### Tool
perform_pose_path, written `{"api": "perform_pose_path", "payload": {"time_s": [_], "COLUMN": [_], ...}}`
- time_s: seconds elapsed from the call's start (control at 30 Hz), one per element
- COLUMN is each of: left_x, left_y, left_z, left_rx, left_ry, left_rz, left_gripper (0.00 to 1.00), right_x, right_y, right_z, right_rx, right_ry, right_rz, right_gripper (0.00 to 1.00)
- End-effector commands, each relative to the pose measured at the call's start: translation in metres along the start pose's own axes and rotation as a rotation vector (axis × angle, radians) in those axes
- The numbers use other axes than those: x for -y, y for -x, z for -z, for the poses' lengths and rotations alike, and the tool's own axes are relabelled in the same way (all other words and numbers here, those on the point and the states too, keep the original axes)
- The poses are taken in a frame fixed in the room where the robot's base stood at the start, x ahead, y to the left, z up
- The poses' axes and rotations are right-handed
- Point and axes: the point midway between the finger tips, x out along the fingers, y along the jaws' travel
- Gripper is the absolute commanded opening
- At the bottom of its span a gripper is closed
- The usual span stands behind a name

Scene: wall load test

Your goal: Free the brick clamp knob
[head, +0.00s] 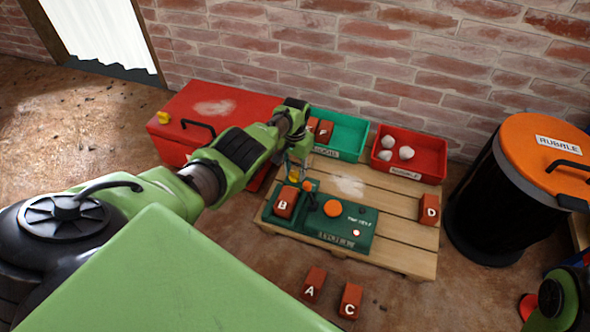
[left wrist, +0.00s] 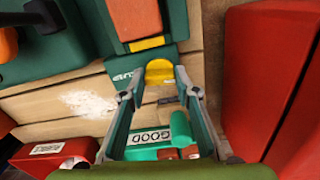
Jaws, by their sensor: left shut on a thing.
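The green test machine (head: 330,240) stands on a wooden pallet, with brick B (head: 284,202) seated at its left end. The brick also shows at the top of the left wrist view (left wrist: 135,18). A yellow clamp knob (left wrist: 158,72) is just beyond the brick's end, with a yellow strip between them. My left gripper (left wrist: 160,75) is shut on this knob, one finger on each side. In the head view the gripper (head: 294,174) comes down behind the brick and partly hides the knob.
A red toolbox (head: 185,110) stands left of the pallet (head: 395,190). A green GOOD tray (head: 347,135) and a red RUBBLE tray (head: 425,155) are behind. Brick D (head: 429,209) is on the pallet; bricks A (head: 313,284) and C (head: 350,300) are in front. A black bin (head: 485,205) is right.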

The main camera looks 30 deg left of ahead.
Motion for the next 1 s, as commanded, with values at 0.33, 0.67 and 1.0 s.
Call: {"api": "perform_pose_path", "payload": {"time_s": [0.33,0.67,1.0], "left_x": [-0.0008,-0.0007,-0.0005], "left_y": [-0.0001,-0.0003,-0.0002], "left_z": [-0.0007,-0.0007,-0.0004], "left_rx": [0.003,0.003,0.002], "left_ry": [0.143,0.172,0.171], "left_rz": [-0.001,-0.001,-0.001], "left_gripper": [0.07,0.07,0.46], "right_x": [-0.0003,-0.0002,-0.0002], "right_y": [0.0007,0.0036,0.0035], "right_z": [-0.0008,-0.0025,-0.0025], "right_rx": [0.005,0.015,0.015], "right_ry": [-0.001,-0.001,-0.001], "right_rz": [-0.002,-0.001,-0.001], "right_gripper": [0.00,0.00,0.00]}}
